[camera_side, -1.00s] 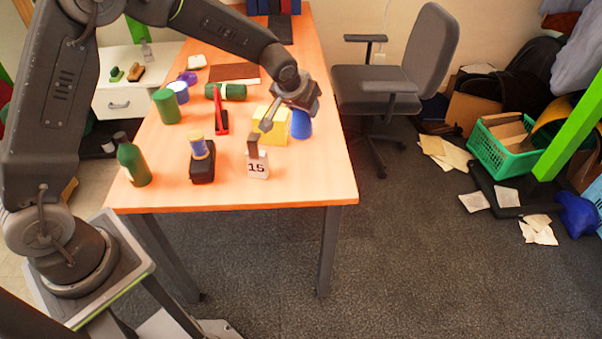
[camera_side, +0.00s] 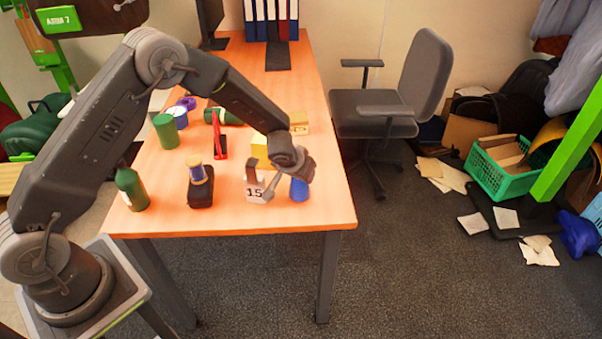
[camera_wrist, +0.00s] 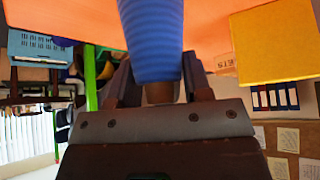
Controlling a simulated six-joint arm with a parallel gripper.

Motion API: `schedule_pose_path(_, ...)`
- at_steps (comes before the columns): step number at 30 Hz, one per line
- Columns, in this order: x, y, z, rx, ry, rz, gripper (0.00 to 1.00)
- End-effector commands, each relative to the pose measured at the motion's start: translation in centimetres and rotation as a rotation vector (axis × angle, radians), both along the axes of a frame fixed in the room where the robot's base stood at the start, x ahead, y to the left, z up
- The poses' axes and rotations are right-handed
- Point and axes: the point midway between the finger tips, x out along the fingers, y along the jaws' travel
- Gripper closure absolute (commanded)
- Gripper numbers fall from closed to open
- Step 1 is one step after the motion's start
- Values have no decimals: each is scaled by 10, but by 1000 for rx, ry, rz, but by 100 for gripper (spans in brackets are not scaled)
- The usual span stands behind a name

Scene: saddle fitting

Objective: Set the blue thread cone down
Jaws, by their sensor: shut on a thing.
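The blue thread cone (camera_side: 299,190) is near the front right part of the orange table (camera_side: 318,212) in the side view. My gripper (camera_side: 295,172) is over it, shut on its upper part. The cone also shows in the wrist view (camera_wrist: 153,38), between the two fingers of my gripper (camera_wrist: 158,88), with its wider part away from the gripper. I cannot tell whether its base touches the table.
A black stand with a blue-and-yellow spool (camera_side: 199,187) and a green bottle (camera_side: 131,187) are farther left. The table's front edge is close.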

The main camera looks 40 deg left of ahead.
Motion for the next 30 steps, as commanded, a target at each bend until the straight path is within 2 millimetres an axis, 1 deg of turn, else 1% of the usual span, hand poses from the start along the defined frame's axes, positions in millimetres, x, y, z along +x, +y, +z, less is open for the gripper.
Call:
schedule_pose_path(11, 1, 0, -4, 0, -2, -1, 81)
schedule_pose_path(12, 0, 0, -5, -1, -1, -1, 54)
schedule_pose_path(19, 0, 0, -5, -1, -1, -1, 32)
schedule_pose_path(20, 0, 0, -4, -1, -1, -1, 30)
schedule_pose_path(26, 0, 0, -4, 0, -1, 0, 30)
schedule_pose_path(30, -1, 0, 2, 0, -3, -1, 30)
